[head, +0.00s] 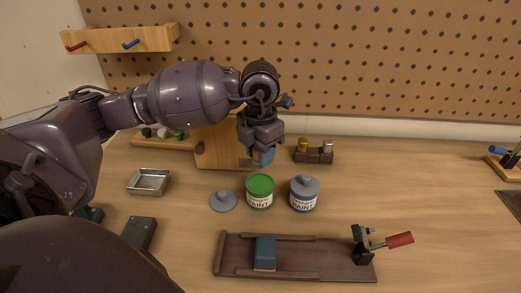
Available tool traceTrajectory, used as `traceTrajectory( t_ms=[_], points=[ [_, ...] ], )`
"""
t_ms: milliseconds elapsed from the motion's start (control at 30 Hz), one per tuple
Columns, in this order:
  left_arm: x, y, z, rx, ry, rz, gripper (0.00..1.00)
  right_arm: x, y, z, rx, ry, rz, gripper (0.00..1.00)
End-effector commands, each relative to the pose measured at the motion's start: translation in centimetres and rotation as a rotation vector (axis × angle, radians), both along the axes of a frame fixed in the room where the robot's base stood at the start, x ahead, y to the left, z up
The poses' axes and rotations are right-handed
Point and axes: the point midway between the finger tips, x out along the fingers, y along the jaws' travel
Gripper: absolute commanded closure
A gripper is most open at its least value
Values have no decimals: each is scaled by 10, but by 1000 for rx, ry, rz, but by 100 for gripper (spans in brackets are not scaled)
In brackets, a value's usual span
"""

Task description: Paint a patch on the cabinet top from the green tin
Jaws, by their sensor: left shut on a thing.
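The green tin (259,193) stands open on the bench, with green paint showing at its top. Its grey lid (223,202) appears to lie on the bench just left of it. My left gripper (263,148) is above and behind the tin, pointing down, shut on a small blue thing (267,157). The thing's lower part is hard to make out, so I cannot tell if it is a brush. The wooden cabinet (221,153) stands behind, partly hidden by my left arm and gripper; its top is mostly covered. My right gripper is out of view.
A closed blue tin (304,195) stands right of the green one. In front lies a wooden board (325,262) with a blue block (265,252) and a red-handled clamp (363,245). A metal tray (149,181) is at left, a small rack (314,153) behind. The right bench is mostly clear.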

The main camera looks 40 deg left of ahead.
Motion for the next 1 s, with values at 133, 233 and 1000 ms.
traceTrajectory(
  t_ms=[133, 233, 1000],
  points=[
    [0, 0, -16, 0, 5, 1, 84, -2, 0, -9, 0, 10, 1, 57],
    [0, 0, -26, 0, 5, 1, 84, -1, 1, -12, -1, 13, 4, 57],
    [0, 0, -51, 0, 0, 1, 84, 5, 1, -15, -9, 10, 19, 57]
  ],
)
